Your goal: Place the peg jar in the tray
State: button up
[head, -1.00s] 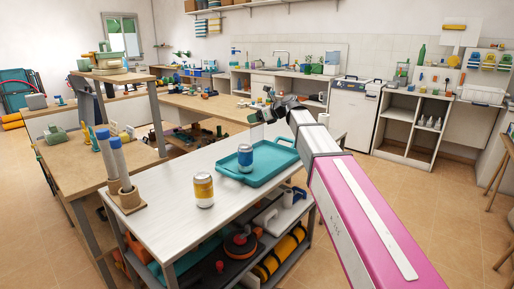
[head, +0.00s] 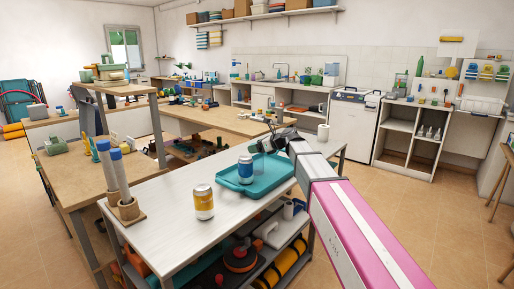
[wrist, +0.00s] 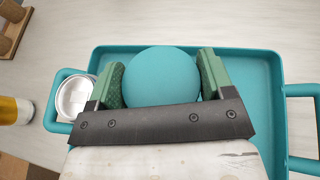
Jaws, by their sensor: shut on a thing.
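My gripper (head: 272,146) is over the teal tray (head: 250,193) on the white table. In the wrist view, its green fingers (wrist: 162,82) are shut on the two sides of a round teal lid (wrist: 160,77). I take this lid to be the top of the peg jar, whose clear body (head: 267,164) shows faintly under the gripper in the head view. The jar is within the tray's outline (wrist: 265,75). Its base is hard to see, so I cannot tell whether it touches the tray floor. Its contents are hidden.
A blue can (head: 245,169) with a silver top (wrist: 75,97) stands at the tray's left side, close to the gripper. A yellow can (head: 203,203) stands on the table further left. Two grey tubes with blue caps (head: 121,178) stand in a holder at the left edge.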

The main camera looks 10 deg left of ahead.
jog(key=o, duration=1.2)
jog(key=shift+o, duration=0.2)
jog(key=v, duration=1.2)
